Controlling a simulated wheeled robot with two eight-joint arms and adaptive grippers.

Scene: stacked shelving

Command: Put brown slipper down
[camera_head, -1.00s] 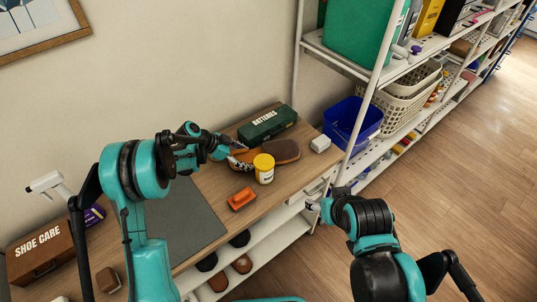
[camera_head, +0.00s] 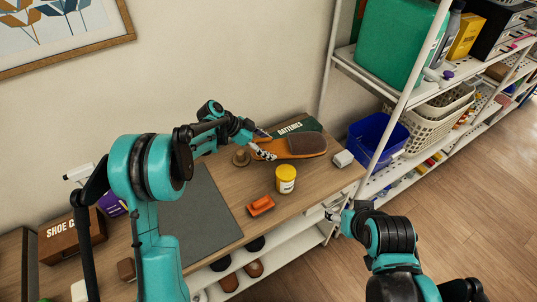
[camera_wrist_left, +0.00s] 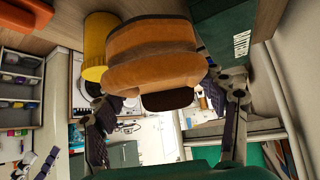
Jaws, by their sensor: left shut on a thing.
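The brown slipper (camera_head: 272,147), orange-brown with a dark brown sole or pad, is in my left gripper above the back of the wooden bench. My left gripper (camera_head: 262,153) is shut on its near left end. In the left wrist view the slipper (camera_wrist_left: 150,72) sits between the two fingers, its rounded end toward the camera. In the head view the slipper covers the lower part of the green batteries box (camera_head: 297,128). Whether it touches the box or bench is hard to tell. My right gripper (camera_head: 337,213) is off the bench's front edge; its fingers are too small to read.
A yellow jar (camera_head: 286,180), an orange brush-like item (camera_head: 260,205), a small round brown item (camera_head: 241,157) and a white block (camera_head: 343,159) stand on the bench. A grey mat (camera_head: 200,220) lies left. A shelving rack with a blue bin (camera_head: 377,141) stands right.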

